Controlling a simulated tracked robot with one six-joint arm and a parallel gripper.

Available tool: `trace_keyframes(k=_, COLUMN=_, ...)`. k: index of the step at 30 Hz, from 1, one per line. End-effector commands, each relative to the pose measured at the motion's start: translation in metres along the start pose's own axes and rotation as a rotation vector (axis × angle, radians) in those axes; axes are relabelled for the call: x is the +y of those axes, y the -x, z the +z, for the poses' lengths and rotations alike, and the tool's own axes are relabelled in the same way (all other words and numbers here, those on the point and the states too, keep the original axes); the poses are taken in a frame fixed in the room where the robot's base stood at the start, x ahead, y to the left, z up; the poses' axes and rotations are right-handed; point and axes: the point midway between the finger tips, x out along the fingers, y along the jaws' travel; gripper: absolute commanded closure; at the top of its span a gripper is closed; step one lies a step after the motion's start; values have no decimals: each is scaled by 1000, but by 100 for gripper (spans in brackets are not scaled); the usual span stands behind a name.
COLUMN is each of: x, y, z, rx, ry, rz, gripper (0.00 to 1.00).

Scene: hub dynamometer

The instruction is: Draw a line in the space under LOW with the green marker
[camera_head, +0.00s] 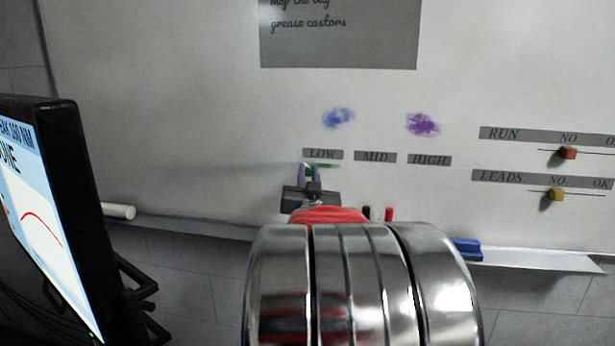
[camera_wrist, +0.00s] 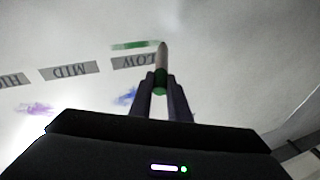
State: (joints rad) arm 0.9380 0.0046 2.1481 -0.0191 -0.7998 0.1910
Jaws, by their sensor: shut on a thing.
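My gripper (camera_head: 309,172) is at the whiteboard (camera_head: 180,120), just below the LOW label (camera_head: 323,154). In the wrist view my gripper (camera_wrist: 161,84) is shut on the green marker (camera_wrist: 161,62), whose pale barrel and green end show between the fingers. A short green line (camera_head: 324,166) is on the board under LOW, beside the fingertips. In the wrist view, where the labels are upside down, the green line (camera_wrist: 136,44) runs next to the marker's far end and the LOW label (camera_wrist: 136,62). I cannot tell whether the tip touches the board.
MID (camera_head: 375,156) and HIGH (camera_head: 429,160) labels sit right of LOW. Blue (camera_head: 338,118) and purple (camera_head: 422,124) smudges are above. The tray holds black (camera_head: 366,213) and red (camera_head: 389,214) markers and a blue eraser-like block (camera_head: 467,248). A monitor (camera_head: 75,200) stands at left.

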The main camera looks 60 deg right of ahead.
Motion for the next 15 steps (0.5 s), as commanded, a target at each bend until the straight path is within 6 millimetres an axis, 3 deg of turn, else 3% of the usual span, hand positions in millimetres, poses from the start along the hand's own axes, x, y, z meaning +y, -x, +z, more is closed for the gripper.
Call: trace_keyframes(k=15, x=2, y=-5, z=1, rx=0, ry=0, rz=1, gripper=100)
